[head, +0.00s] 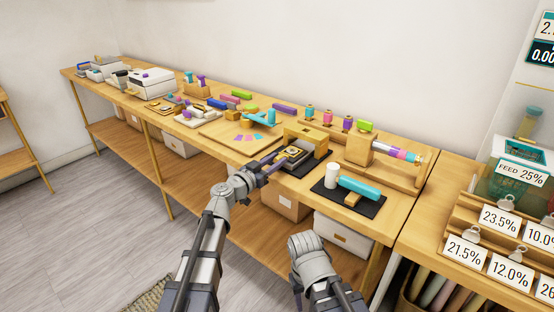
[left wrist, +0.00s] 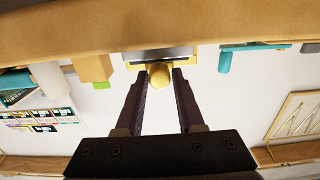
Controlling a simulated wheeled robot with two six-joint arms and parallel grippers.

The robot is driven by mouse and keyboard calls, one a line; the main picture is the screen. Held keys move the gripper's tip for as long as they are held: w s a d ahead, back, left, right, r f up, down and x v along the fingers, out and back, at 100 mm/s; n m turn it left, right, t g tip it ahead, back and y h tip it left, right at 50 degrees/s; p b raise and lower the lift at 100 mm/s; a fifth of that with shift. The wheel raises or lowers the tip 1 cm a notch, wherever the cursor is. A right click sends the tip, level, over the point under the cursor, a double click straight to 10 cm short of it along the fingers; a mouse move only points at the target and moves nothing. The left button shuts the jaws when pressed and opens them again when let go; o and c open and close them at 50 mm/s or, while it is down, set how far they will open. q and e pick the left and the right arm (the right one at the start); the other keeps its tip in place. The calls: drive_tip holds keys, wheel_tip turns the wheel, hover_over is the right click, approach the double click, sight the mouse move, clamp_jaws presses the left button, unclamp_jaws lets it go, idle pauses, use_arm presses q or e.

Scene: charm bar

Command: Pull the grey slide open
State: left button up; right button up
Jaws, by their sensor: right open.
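The grey slide (head: 294,154) is a dark grey plate in a small wooden housing (head: 307,134) near the table's front edge. A round yellow knob (left wrist: 159,76) is at its front in the left wrist view. My left gripper (head: 270,166) reaches the slide from the front; its two dark fingers (left wrist: 160,78) lie on either side of the knob, which fills the gap near their tips. My right gripper (head: 302,242) hangs lower, in front of the table, empty; its fingertips are hard to make out.
Right of the slide, a dark mat (head: 372,207) holds a teal cylinder (head: 358,188) and a white cup (head: 331,175). A wooden board (head: 210,133) lies left. Boxes sit on the shelf below.

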use_arm(q)
drive_tip(key=o, duration=0.3)
drive_tip(key=shift+o, duration=0.2)
drive_tip(key=shift+s, duration=0.1)
drive_tip(key=v, duration=0.7)
drive_tip(key=shift+s+a+r, duration=0.15)
drive_tip(key=shift+s+a, duration=0.05)
drive_tip(key=shift+s, duration=0.05)
